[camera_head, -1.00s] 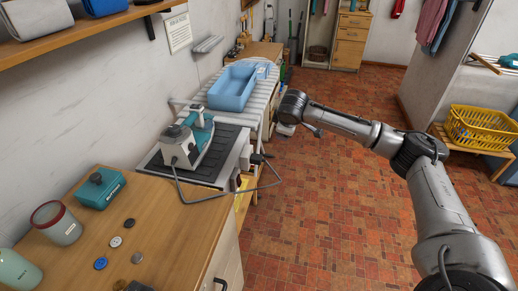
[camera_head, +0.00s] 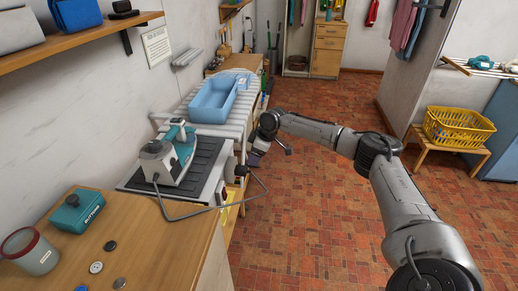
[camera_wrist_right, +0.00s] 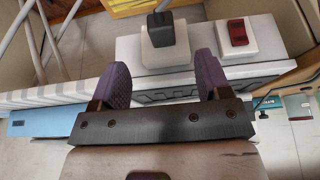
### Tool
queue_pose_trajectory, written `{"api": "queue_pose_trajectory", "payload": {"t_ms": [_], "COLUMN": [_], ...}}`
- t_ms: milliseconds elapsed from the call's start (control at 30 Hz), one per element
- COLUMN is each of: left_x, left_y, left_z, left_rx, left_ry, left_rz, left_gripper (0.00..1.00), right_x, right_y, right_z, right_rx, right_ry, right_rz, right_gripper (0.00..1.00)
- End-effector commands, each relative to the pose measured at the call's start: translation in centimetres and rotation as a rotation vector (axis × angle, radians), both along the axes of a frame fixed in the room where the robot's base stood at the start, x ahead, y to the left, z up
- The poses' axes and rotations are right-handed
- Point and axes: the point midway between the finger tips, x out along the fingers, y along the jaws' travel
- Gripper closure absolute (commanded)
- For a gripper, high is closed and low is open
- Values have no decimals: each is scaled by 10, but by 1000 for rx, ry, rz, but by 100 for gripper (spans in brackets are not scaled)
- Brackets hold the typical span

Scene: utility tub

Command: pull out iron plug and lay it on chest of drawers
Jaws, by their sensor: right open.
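The iron plug (camera_wrist_right: 165,28) is a dark block with its cord, seated in a white socket (camera_wrist_right: 180,55) at the end of the ironing board. In the head view the plug (camera_head: 241,170) shows small at the board's right end. The grey and teal iron (camera_head: 170,157) stands on the dark rest, its cord looping to the plug. My right gripper (camera_wrist_right: 162,68) is open, its purple fingers spread on either side of the plug's line and short of it, empty. It also shows in the head view (camera_head: 257,157), just right of the plug. A wooden chest top (camera_head: 165,245) fills the lower left.
A red switch (camera_wrist_right: 237,32) sits beside the socket. The chest top carries a teal box (camera_head: 76,210), a jar (camera_head: 30,250) and several buttons; its right part is clear. A blue tub (camera_head: 213,101) lies on the board behind. A yellow basket (camera_head: 458,127) stands right.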

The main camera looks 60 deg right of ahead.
Motion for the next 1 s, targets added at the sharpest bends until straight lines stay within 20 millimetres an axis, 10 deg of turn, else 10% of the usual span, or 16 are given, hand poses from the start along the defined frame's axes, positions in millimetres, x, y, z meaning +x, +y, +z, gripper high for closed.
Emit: {"api": "queue_pose_trajectory", "payload": {"t_ms": [400,1000], "left_x": [0,0], "left_y": [1,2], "left_z": [-23,-28], "left_rx": [4,8], "left_ry": [0,0], "left_rz": [-2,-5], "left_gripper": [34,34], "right_x": [24,32], "right_y": [9,11], "right_z": [-64,-83], "right_rx": [0,-1], "right_ry": [1,0], "right_rz": [0,0], "right_gripper": [30,30]}}
